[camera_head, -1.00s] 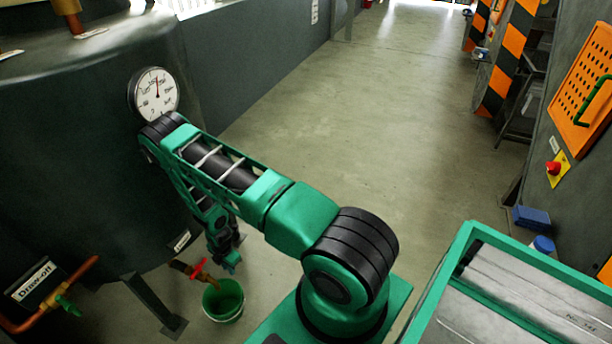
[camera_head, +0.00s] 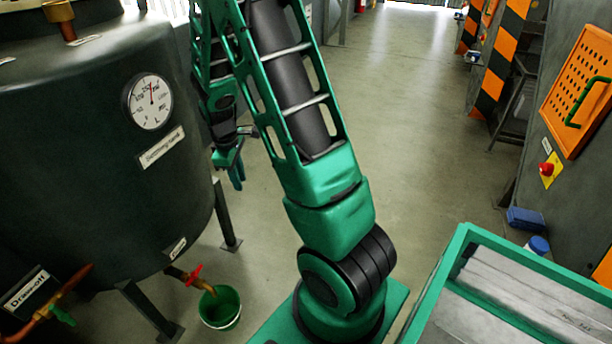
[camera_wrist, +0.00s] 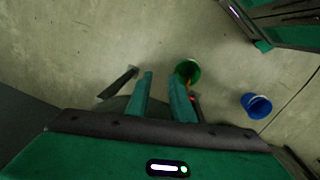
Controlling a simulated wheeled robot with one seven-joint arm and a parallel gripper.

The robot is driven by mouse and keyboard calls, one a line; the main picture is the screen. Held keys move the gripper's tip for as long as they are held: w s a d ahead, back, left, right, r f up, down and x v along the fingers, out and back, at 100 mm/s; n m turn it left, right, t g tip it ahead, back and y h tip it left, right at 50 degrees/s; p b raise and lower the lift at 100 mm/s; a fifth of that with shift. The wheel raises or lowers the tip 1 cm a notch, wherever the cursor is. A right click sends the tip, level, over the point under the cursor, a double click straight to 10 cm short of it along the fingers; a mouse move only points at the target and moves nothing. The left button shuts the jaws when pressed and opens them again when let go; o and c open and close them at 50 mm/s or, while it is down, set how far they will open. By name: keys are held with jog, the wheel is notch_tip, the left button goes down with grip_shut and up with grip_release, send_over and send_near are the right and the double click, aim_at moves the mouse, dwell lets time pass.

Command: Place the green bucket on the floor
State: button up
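The green bucket (camera_head: 221,320) stands upright on the floor below the tap with the red handle (camera_head: 193,275), near the tank's foot. An amber streak runs from the tap's spout into the bucket. In the wrist view the green bucket (camera_wrist: 188,70) lies beyond the fingertips, a little to the right. My gripper (camera_head: 237,180) hangs beside the tank, above and apart from the bucket. In the wrist view its two fingers (camera_wrist: 162,76) are apart with nothing between them.
The dark tank (camera_head: 90,190) with a gauge fills the left. A blue bucket (camera_wrist: 257,105) stands on the floor in the wrist view. A green-framed bin (camera_head: 450,275) is at the lower right. The floor (camera_head: 420,130) in the middle is clear.

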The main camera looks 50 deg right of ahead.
jog(key=s+d+r+m, duration=0.1)
jog(key=s+r+m, duration=0.6)
jog(key=s+r, duration=0.8)
jog(key=s+a+r+m, duration=0.1)
jog(key=s+m, duration=0.1)
jog(key=s, duration=0.5)
jog(key=s+a+r+m+y, duration=0.1)
jog(key=s+a+r+m, duration=0.1)
jog(key=s, duration=0.5)
jog(key=shift+s+a+r+m+y, duration=0.15)
jog(key=shift+a+r+m+y, duration=0.15)
jog(key=shift+m, duration=0.5)
jog(key=shift+w+f+g, duration=0.25)
jog(key=shift+w+g, duration=0.05)
jog(key=shift+w, duration=0.55)
